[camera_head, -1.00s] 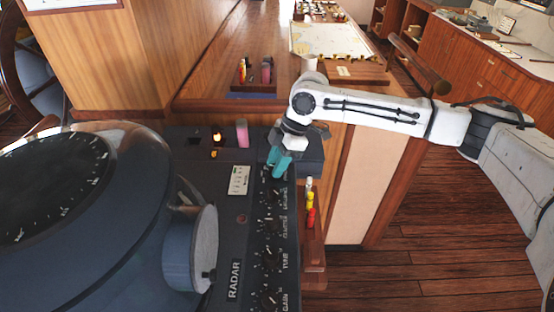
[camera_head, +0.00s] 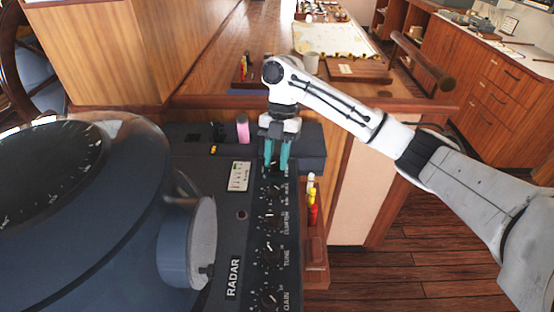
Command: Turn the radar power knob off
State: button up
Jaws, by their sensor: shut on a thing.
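The radar console's black panel (camera_head: 228,211) carries a column of dark knobs along its right side. My gripper (camera_head: 276,168) points down at the top of this column, with its teal fingers close together. It is shut on the radar power knob, which the fingers mostly hide, so its pointer cannot be read. The lamp (camera_head: 219,131) at the panel's upper left is dark.
Below the gripper are the clutter knob (camera_head: 274,220), tune knob (camera_head: 270,256) and gain knob (camera_head: 268,297). The round radar display (camera_head: 55,180) fills the left. A pink cylinder (camera_head: 242,129) stands on the panel. Red and yellow markers (camera_head: 312,207) sit at its right edge.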

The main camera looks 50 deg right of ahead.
jog(key=shift+n+g+h, duration=0.3)
jog(key=shift+n+g, duration=0.1)
jog(key=shift+n, duration=1.2)
jog(key=shift+w, duration=0.1)
jog(key=o, duration=1)
jog(key=shift+r, duration=0.1)
jog(key=v, duration=1)
jog(key=shift+w+r, duration=0.2)
jog(key=shift+r, duration=0.05)
jog(key=shift+s, duration=0.1)
